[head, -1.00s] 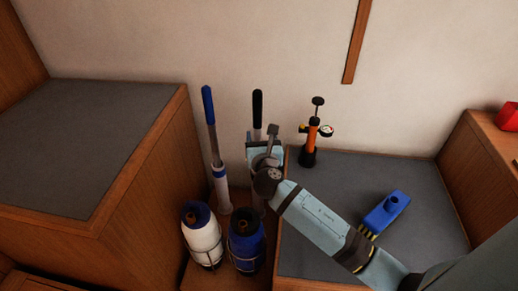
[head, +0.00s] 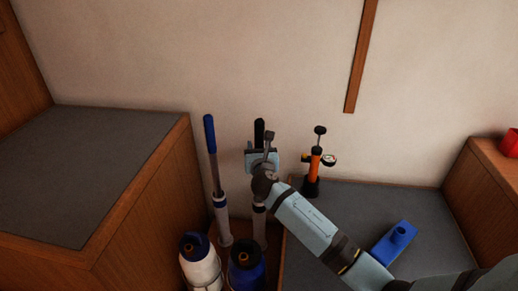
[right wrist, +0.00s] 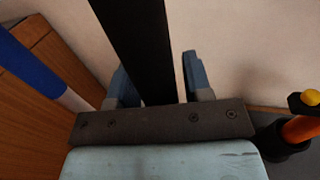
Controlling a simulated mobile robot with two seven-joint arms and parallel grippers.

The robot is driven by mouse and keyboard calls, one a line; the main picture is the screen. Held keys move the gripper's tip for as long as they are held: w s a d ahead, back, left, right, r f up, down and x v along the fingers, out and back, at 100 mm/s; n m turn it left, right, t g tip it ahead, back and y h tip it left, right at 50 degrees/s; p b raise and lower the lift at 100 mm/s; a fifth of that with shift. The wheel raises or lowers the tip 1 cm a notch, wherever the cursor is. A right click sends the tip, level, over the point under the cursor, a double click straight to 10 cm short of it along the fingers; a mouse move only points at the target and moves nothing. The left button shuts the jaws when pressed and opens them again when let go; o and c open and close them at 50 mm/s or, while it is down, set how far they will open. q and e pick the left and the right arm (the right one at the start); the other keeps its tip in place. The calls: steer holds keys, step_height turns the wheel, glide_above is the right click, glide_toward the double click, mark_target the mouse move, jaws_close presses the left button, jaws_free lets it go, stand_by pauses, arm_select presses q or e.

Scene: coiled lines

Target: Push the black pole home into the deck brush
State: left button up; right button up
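The black pole (head: 259,130) stands upright beside the blue-handled pole, in the corner beside the left cabinet. Its black upper part also fills the middle of the right wrist view (right wrist: 140,45). My right gripper (head: 262,158) is at the black part, a little below its top. In the right wrist view its two fingers (right wrist: 160,80) stand on either side of the pole, with a narrow gap at the right finger, so it looks open around the pole. The blue deck brush (head: 394,243) lies on the grey bench top, its socket facing up. My left gripper is not in view.
The blue-handled pole (head: 211,150) stands just left. A white bottle (head: 201,268) and a blue bottle (head: 246,272) stand in front. An orange pump (head: 314,172) with a gauge stands right of the gripper. The grey bench top (head: 360,205) is clear around the brush.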

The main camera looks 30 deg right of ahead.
steer(key=c, duration=0.7)
step_height(320, 180, up, 3)
steer(key=p, duration=0.3)
steer(key=shift+f, duration=0.1)
step_height(320, 180, up, 5)
steer(key=p, duration=0.5)
steer(key=shift+f, duration=0.2)
arm_select(q)
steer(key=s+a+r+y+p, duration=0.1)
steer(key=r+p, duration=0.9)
steer(key=p, duration=0.3)
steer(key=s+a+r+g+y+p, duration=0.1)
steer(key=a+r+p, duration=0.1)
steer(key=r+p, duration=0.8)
steer(key=p, duration=0.3)
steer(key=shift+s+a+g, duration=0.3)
arm_select(e)
step_height(320, 180, up, 24)
steer(key=r, duration=0.1)
glide_above(260, 133)
steer(key=x, duration=0.3)
steer(key=shift+f, duration=0.25)
